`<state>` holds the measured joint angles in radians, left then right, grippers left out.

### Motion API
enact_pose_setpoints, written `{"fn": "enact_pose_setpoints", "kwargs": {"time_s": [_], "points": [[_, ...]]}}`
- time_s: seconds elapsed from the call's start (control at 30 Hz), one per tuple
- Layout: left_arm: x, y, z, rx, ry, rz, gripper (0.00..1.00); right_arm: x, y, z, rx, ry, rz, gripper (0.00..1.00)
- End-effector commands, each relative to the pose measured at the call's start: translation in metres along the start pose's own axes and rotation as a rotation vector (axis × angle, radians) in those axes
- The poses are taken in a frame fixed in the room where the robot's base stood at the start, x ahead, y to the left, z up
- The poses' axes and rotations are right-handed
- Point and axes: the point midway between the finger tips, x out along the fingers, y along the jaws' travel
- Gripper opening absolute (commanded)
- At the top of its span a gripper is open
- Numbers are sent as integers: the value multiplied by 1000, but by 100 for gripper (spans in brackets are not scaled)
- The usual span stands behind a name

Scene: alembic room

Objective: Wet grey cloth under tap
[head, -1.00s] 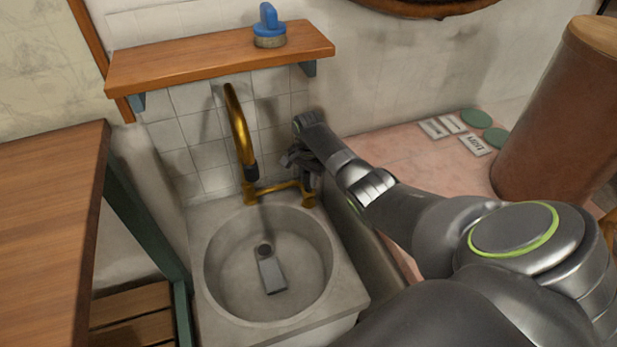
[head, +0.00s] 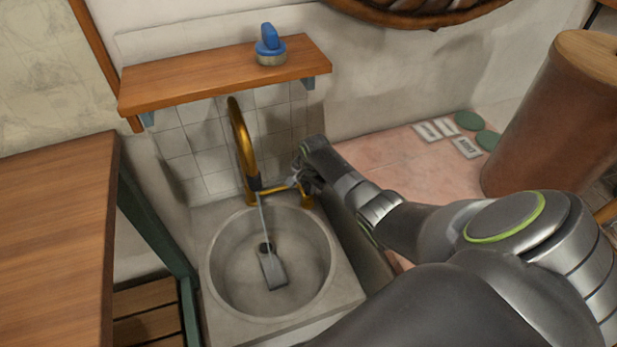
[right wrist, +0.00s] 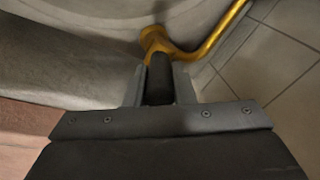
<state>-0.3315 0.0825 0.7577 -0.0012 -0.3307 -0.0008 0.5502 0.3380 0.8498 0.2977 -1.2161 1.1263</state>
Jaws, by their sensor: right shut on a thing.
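The grey cloth (head: 273,271) is a small flat grey piece lying in the round stone basin (head: 222,278), beside the dark drain. The brass tap (head: 241,140) arches over the basin with its dark spout end pointing down. A thin stream of water (head: 263,215) runs from the spout towards the cloth. My right gripper (head: 303,183) is at the right end of the tap's base. In the right wrist view it is shut on the tap's black handle (right wrist: 159,80), with one finger on each side. My left gripper is out of view.
A wooden shelf (head: 200,85) holding a blue-topped object (head: 270,48) is above the tap. A wooden table (head: 55,230) stands at the left. On the pink counter (head: 400,160) are green discs, labels and a large brown cylinder (head: 555,125).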

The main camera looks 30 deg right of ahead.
Motion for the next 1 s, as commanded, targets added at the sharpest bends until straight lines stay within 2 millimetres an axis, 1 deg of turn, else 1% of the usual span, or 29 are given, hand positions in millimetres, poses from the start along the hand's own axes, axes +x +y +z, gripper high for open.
{"fn": "enact_pose_setpoints", "kwargs": {"time_s": [0.03, 0.4, 0.43, 0.57, 0.6, 0.87, 1.0], "points": [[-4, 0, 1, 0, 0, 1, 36, -2, 1, 0, 0, 6, -6, 0], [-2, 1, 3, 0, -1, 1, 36, 0, 1, 0, 0, 12, -16, 0], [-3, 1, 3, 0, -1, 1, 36, 0, 1, 0, 0, 12, -16, 25], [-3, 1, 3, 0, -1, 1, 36, 0, 1, 0, 0, 11, -16, 42], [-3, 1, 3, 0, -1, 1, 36, 0, 1, 0, 0, 11, -16, 44], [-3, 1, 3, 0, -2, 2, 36, -1, 1, 0, 0, 10, -16, 44], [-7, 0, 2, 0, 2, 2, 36, -9, 1, 0, 0, 11, -17, 44]]}}
